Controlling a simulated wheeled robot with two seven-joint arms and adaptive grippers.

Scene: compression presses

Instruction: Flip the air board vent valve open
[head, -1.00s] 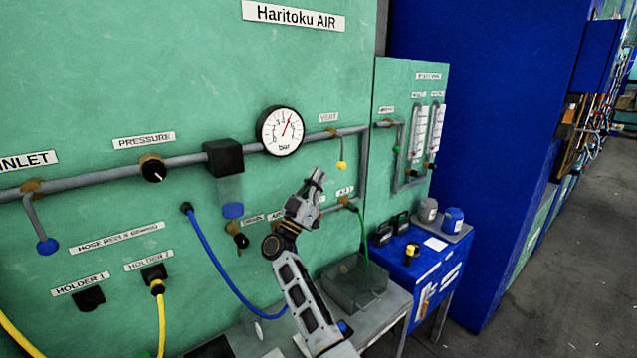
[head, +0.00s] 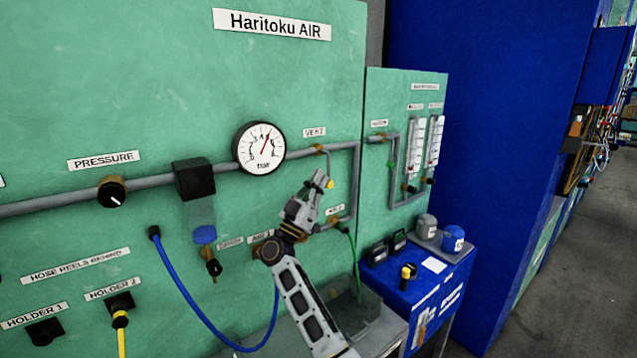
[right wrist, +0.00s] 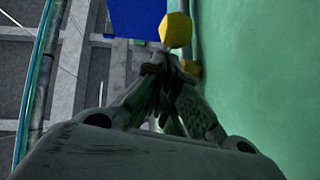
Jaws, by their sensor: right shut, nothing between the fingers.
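The vent valve's yellow handle (head: 329,184) hangs from a short grey pipe stub under the VENT label (head: 315,132) on the green air board (head: 110,45). My right gripper (head: 322,178) is shut and empty, its fingertips right beside the yellow handle. In the right wrist view the yellow handle (right wrist: 176,30) shows just beyond the shut fingertips (right wrist: 160,62); I cannot tell whether they touch. My left gripper is not in view.
A pressure gauge (head: 259,148) and a black regulator (head: 194,179) sit on the grey pipe to the left. A blue hose (head: 193,305) and a green hose (head: 355,262) hang below. A blue cabinet (head: 420,290) stands at the right.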

